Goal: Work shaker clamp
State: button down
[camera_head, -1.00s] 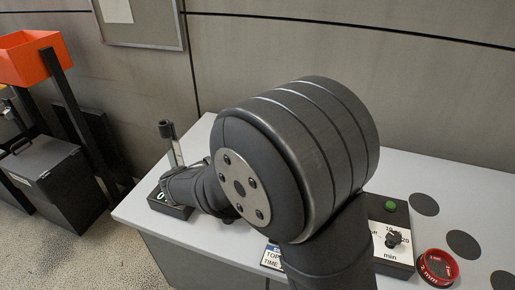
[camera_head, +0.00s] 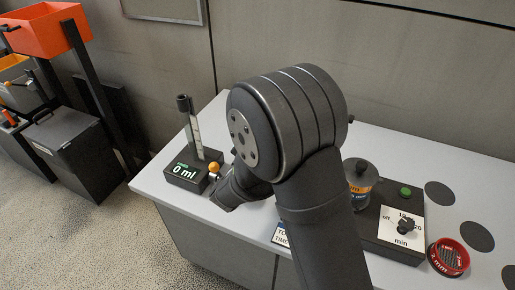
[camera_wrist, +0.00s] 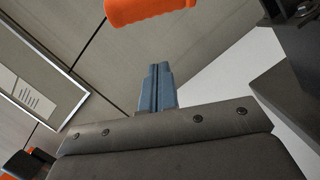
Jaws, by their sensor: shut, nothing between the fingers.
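A black unit with a green button and a minute dial (camera_head: 400,235), seemingly the shaker's control, sits on the bench right of my arm in the head view. Beside it stands a dark round container with an orange band (camera_head: 360,190), partly hidden by my arm. In the wrist view, my gripper (camera_wrist: 158,68) is shut and empty, its blue-grey fingers together. An orange rounded grip (camera_wrist: 145,10) lies beyond the fingertips, apart from them in the picture. I cannot tell whether it is the clamp's handle. In the head view my arm hides the fingertips.
A red ring marked 2 mm (camera_head: 448,257) lies at right, beside dark bench discs (camera_head: 463,193). An orange hopper (camera_head: 40,28) stands off the bench at far left.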

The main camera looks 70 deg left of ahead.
jog(key=shift+w+d+r, duration=0.2)
jog(key=shift+w+r, duration=0.05)
jog(key=shift+r, duration=0.35)
jog(key=shift+w+d+r, duration=0.25)
jog(key=shift+w+r, duration=0.05)
jog(key=shift+r, duration=0.25)
jog(key=shift+w+d+r, duration=0.2)
jog(key=shift+w+r, duration=0.05)
jog(key=shift+r, duration=0.35)
jog(key=shift+r+m, duration=0.4)
jog(key=shift+m, duration=0.1)
jog(key=shift+w+r, duration=0.1)
jog(key=w+d+r+m+h, duration=0.3)
jog(key=w+d+r+m, duration=0.4)
jog(key=m, duration=0.6)
jog(key=shift+d+r+g, duration=0.2)
jog(key=shift+r+g, duration=0.2)
jog(key=shift+r, duration=0.15)
